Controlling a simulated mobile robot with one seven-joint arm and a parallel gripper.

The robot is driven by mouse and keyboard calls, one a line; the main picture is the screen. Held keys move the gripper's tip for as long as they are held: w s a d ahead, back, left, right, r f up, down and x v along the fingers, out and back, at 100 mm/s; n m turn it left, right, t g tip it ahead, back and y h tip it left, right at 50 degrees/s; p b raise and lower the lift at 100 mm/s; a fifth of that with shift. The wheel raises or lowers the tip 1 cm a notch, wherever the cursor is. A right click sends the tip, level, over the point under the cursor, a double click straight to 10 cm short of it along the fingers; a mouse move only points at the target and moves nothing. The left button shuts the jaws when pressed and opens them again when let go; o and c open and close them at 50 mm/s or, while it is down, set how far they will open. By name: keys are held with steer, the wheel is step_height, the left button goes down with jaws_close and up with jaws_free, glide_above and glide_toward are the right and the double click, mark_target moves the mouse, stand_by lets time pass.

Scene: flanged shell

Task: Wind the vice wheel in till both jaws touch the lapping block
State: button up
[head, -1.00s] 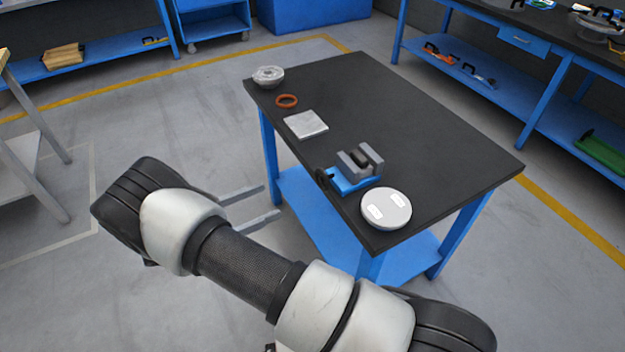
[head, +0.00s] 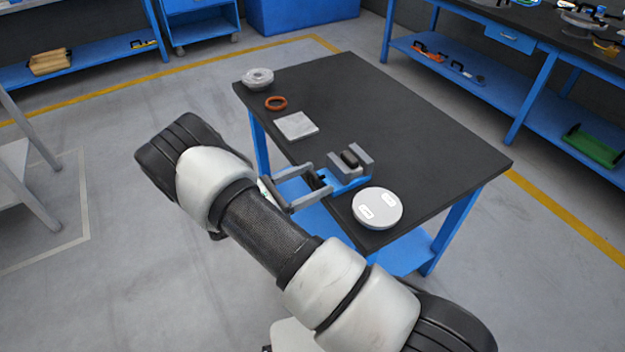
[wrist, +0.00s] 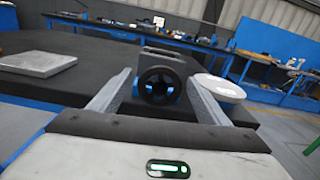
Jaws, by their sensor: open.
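The vice (head: 346,183) has a blue base and two grey jaws and sits near the table's left edge. The dark lapping block (head: 349,159) stands between the jaws; I cannot tell whether either jaw touches it. The black vice wheel (head: 319,181) faces my gripper, and in the wrist view the wheel (wrist: 160,97) shows as a round rim with a hub. My gripper (head: 321,179) is open, its fingers on either side of the wheel. In the wrist view a finger of my gripper (wrist: 160,76) shows on each side; contact with the rim is unclear.
A white round disc (head: 377,208) lies close beside the vice, near my lower finger. A grey plate (head: 297,126), an orange ring (head: 276,103) and a grey flanged part (head: 258,78) lie farther along the table (head: 420,140). Its right side is clear.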

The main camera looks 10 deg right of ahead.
steer(key=shift+d, duration=0.15)
steer(key=shift+c, duration=0.4)
steer(key=c, duration=1)
steer(key=shift+n, duration=0.8)
steer(key=o, duration=1.1)
steer(key=v, duration=1.7)
steer(key=shift+a+b, duration=0.2)
steer(key=shift+b, duration=0.2)
steer(key=shift+c, duration=0.3)
